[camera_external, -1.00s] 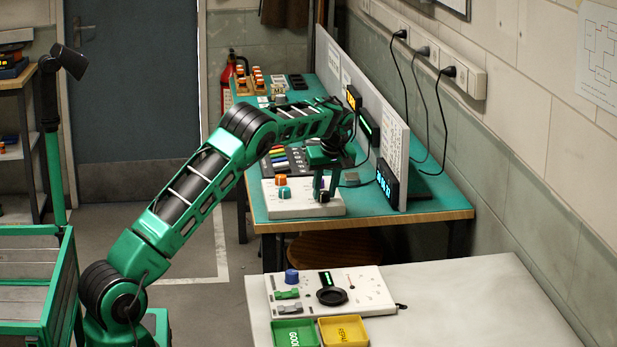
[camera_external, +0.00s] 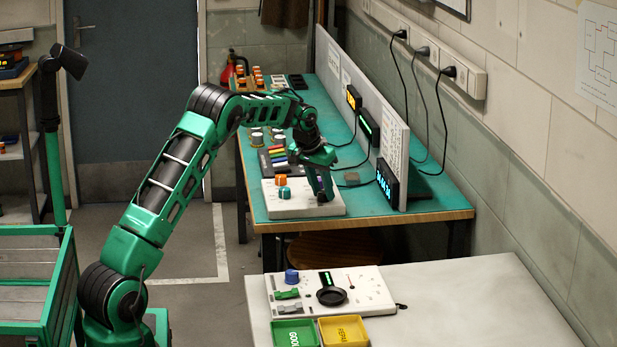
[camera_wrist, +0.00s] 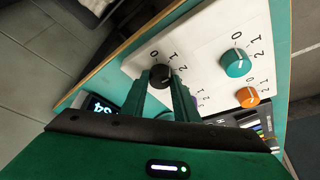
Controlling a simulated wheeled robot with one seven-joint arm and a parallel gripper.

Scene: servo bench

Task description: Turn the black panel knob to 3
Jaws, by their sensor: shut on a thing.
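The black knob (camera_wrist: 160,76) sits on the white panel (camera_wrist: 205,35) in the wrist view, with the numbers 0, 1 and 2 visible around it. My gripper (camera_wrist: 160,80) is shut on this knob, one finger on each side. The fingers may cover other numbers, and I cannot read the knob's pointer clearly. In the external view my gripper (camera_external: 324,194) reaches down, tilted, to the right front part of the white panel (camera_external: 300,212). The black knob is mostly hidden by the fingers there.
A teal knob (camera_wrist: 236,62) and an orange knob (camera_wrist: 246,97) share the panel. A blue-lit display (camera_external: 387,180) stands at the right by the upright board (camera_external: 392,135). Keys in several colours (camera_external: 276,158) lie behind the panel. A second bench (camera_external: 450,300) is in front.

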